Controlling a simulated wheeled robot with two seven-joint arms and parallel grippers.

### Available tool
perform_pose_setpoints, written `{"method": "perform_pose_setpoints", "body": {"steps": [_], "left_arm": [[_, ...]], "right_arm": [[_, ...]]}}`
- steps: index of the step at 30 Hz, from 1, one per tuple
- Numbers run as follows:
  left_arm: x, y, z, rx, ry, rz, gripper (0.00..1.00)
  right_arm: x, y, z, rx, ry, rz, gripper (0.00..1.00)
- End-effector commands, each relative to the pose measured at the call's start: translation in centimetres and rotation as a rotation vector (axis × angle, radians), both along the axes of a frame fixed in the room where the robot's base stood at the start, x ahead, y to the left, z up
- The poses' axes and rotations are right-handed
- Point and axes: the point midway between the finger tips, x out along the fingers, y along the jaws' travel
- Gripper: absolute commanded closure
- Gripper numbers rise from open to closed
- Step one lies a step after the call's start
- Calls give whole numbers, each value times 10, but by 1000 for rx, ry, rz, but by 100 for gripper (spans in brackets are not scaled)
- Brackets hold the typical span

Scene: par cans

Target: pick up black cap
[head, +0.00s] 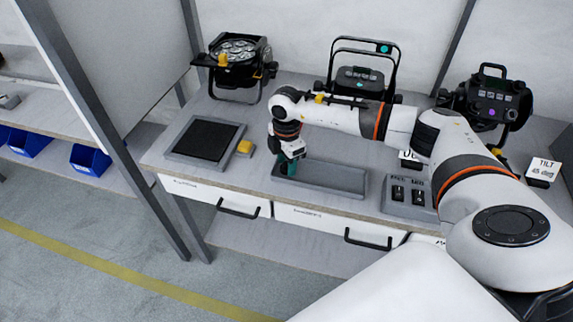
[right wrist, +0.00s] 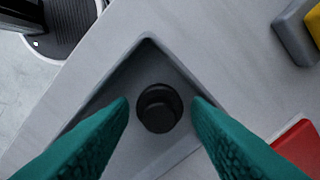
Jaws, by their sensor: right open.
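The black cap (right wrist: 159,108) is a small round dark cup. In the right wrist view it lies in a corner of a grey shallow tray (head: 338,180). My right gripper (head: 289,166) is over the left end of that tray in the head view, pointing down. Its two green fingers (right wrist: 160,125) are spread open, one on each side of the cap, with a gap to each side, and hold nothing. In the head view the cap is hidden by the gripper. My left gripper is not in view.
A dark-topped square pad (head: 205,139) and a yellow block (head: 245,147) are left of the tray. A switch panel (head: 408,196) is right of it. Stage lamps (head: 236,66) stand along the back of the bench. A red item (right wrist: 300,147) shows in the wrist view.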

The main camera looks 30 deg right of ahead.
Motion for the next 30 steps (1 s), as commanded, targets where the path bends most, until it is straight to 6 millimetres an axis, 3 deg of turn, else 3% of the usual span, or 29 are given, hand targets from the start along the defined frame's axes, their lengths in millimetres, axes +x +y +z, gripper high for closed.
{"method": "perform_pose_setpoints", "body": {"steps": [5,12,23,30], "left_arm": [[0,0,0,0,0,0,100],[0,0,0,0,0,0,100],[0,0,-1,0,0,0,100],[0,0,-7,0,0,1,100]], "right_arm": [[0,0,0,0,0,0,56],[0,0,0,1,0,0,92],[1,0,6,1,-2,0,93],[1,0,49,1,-5,1,93]]}}
